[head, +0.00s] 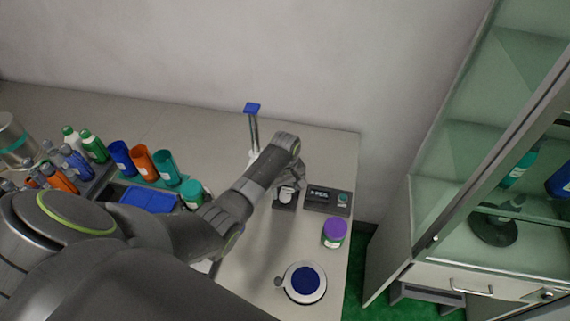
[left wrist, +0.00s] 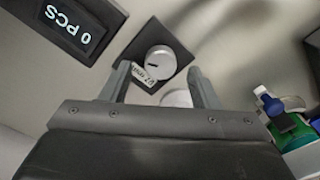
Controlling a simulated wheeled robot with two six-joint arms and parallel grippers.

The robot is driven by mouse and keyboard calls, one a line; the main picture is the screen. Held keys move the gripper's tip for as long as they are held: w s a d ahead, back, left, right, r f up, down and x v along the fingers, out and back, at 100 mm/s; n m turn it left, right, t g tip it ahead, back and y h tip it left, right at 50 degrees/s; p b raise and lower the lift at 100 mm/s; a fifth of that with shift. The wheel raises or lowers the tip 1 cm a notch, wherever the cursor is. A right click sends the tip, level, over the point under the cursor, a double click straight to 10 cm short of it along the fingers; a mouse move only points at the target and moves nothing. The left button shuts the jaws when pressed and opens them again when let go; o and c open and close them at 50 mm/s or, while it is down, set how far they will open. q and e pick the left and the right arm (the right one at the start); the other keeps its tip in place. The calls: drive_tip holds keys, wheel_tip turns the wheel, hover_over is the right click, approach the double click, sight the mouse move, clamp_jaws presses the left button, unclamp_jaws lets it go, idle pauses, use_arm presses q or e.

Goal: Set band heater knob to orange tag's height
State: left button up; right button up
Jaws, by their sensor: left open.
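A round pale knob (left wrist: 160,58) with a dark slot mark sits on a dark square base in the left wrist view. A small white label (left wrist: 144,76) with print, upside down in this view, lies beside it. In the head view the dark base (head: 283,206) shows below my left gripper (head: 286,186). In the left wrist view my left gripper (left wrist: 160,72) is open, its two fingers on either side of the knob's near side; contact cannot be told. No orange tag can be made out. My right gripper is not in view.
A counter box (head: 322,199) reading "0 PCS" stands close right of the base. A blue-topped post (head: 252,107) stands behind. A purple-lidded jar (head: 334,232) and a blue-centred round dish (head: 304,281) are in front. Bottles and coloured cups (head: 141,160) crowd the left.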

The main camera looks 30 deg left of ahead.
sight(285, 194)
use_arm(q)
wheel_tip(285, 194, up, 15)
idle(0.3)
idle(0.6)
